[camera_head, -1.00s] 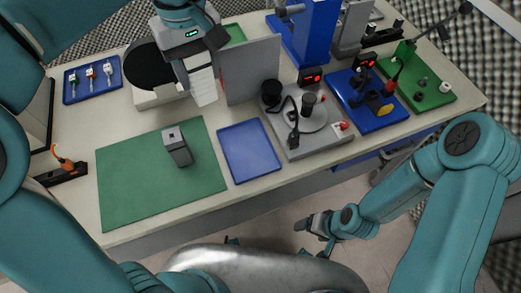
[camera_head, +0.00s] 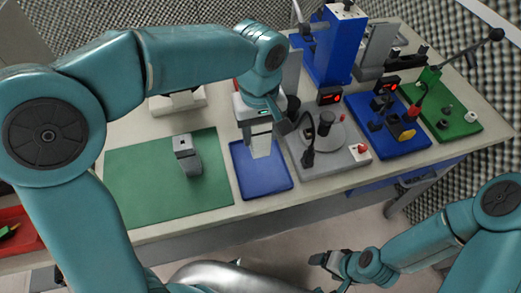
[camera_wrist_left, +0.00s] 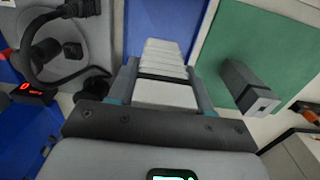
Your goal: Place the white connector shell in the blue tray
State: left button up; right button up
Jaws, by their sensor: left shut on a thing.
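The white connector shell (camera_head: 261,147) is a ribbed white block held between the fingers of my left gripper (camera_head: 258,128). It points down over the upper part of the blue tray (camera_head: 264,181). I cannot tell whether its lower end touches the tray floor. In the left wrist view the shell (camera_wrist_left: 163,58) sits between both fingers of the gripper (camera_wrist_left: 163,88), with the blue tray (camera_wrist_left: 140,18) behind it. The tray looks otherwise empty. My right gripper (camera_head: 322,260) is low in front of the table, away from the tray; its jaw opening is unclear.
A green mat (camera_head: 150,190) with a grey upright block (camera_head: 187,156) lies left of the tray. A grey fixture plate (camera_head: 325,148) with a black cable stands close on the right. A blue fixture (camera_head: 400,130) and a green board (camera_head: 450,120) lie farther right.

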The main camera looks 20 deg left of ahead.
aim_at(259, 150)
pick_arm(q)
notch_tip(259, 150, down, 6)
jog(key=shift+r, duration=0.1)
jog(key=shift+f, duration=0.5)
jog(key=shift+r, duration=0.1)
jog(key=shift+b, duration=0.35)
jog(key=o, duration=1.1)
jog(key=shift+f, duration=0.2)
jog(key=shift+r, duration=0.1)
